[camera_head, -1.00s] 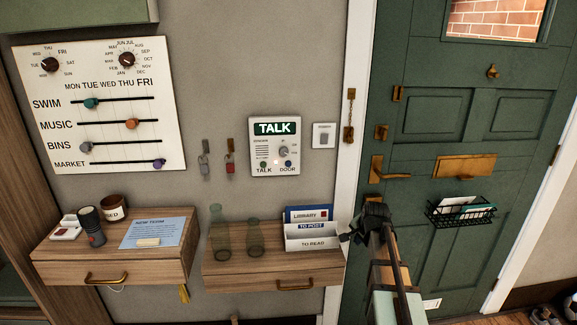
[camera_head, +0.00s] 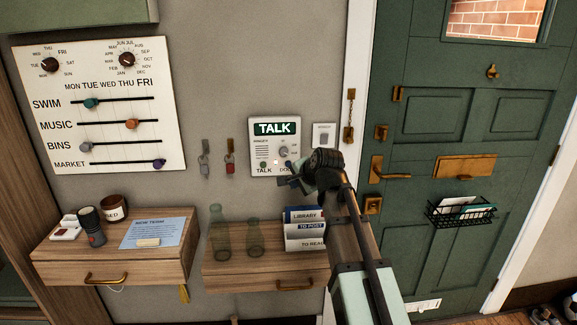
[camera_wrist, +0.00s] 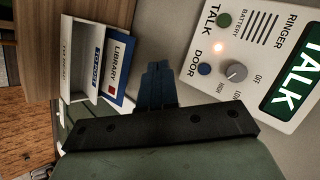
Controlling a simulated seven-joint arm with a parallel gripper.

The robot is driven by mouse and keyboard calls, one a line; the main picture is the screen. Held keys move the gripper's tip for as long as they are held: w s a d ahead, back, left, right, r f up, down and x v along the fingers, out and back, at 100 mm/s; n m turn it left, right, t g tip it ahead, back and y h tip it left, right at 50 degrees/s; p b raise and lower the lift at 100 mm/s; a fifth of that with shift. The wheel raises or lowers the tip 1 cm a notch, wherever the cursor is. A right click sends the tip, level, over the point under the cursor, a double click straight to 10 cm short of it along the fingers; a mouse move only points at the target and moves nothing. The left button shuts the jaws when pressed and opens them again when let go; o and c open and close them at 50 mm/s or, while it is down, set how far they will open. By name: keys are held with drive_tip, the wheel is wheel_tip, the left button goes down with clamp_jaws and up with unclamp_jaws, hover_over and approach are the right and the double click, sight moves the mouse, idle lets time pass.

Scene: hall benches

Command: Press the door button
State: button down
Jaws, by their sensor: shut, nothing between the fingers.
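The white intercom panel (camera_head: 261,150) hangs on the wall with a green TALK sign at its top. In the wrist view the panel (camera_wrist: 265,60) shows sideways, with a blue door button (camera_wrist: 204,69) by the word DOOR and a green talk button (camera_wrist: 224,20). A small light glows between them. My gripper is shut and empty, in front of the panel's lower right corner. In the wrist view its fingers (camera_wrist: 158,82) are a little apart from the blue button in the picture; contact cannot be seen.
A letter rack (camera_head: 299,217) stands on the wooden shelf (camera_head: 225,268) below the panel, beside two glass bottles (camera_head: 254,238). A white switch (camera_head: 324,136) is right of the panel. Keys (camera_head: 230,165) hang to its left. The green door (camera_head: 430,145) is at the right.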

sight(288, 164)
drive_tip(key=shift+s+a+r, duration=0.1)
drive_tip(key=shift+a+r, duration=0.15)
drive_tip(key=shift+a, duration=0.25)
drive_tip(key=w, duration=0.8)
drive_tip(key=shift+w, duration=0.4)
drive_tip(key=shift+w, duration=0.1)
idle(1.9)
drive_tip(key=shift+w, duration=0.35)
